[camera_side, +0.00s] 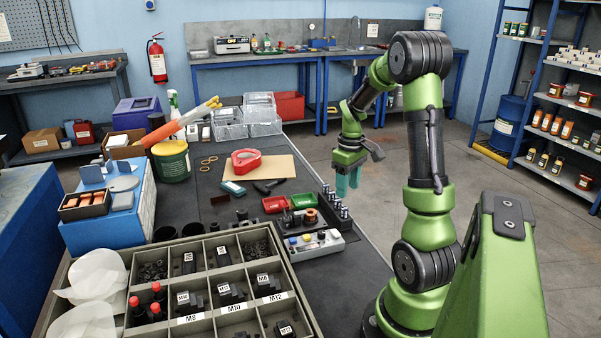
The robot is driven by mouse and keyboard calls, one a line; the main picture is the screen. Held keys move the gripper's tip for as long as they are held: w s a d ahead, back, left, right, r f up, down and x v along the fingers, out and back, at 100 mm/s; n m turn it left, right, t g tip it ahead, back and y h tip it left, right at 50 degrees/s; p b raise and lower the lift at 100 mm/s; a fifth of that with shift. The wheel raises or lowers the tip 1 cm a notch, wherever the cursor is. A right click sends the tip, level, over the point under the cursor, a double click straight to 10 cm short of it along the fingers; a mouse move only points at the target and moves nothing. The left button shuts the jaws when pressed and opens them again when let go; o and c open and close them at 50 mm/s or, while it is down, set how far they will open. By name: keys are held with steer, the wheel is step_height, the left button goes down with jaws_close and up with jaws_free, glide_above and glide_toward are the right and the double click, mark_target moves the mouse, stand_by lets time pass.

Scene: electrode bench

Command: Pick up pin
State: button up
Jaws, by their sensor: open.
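My gripper (347,188) has teal fingers pointing down, apart and with nothing visible between them. It hangs over or just beyond the right edge of the dark bench, close to a row of small upright metallic pins (336,204). The pins stand at the right side of a dark holder, behind a grey box with coloured knobs. The fingertips appear above and slightly behind the pins in the picture, apart from them. Which pin is meant, and the exact gap, I cannot tell.
The grey knob box (314,244) is in front. A large compartment tray (288,262) fills the near bench.

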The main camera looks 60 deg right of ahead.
mark_target(345, 208)
step_height(345, 208, down, 8)
steer(key=shift+w+r, duration=0.1)
steer(key=shift+w, duration=0.05)
stand_by(0.3)
jaws_close()
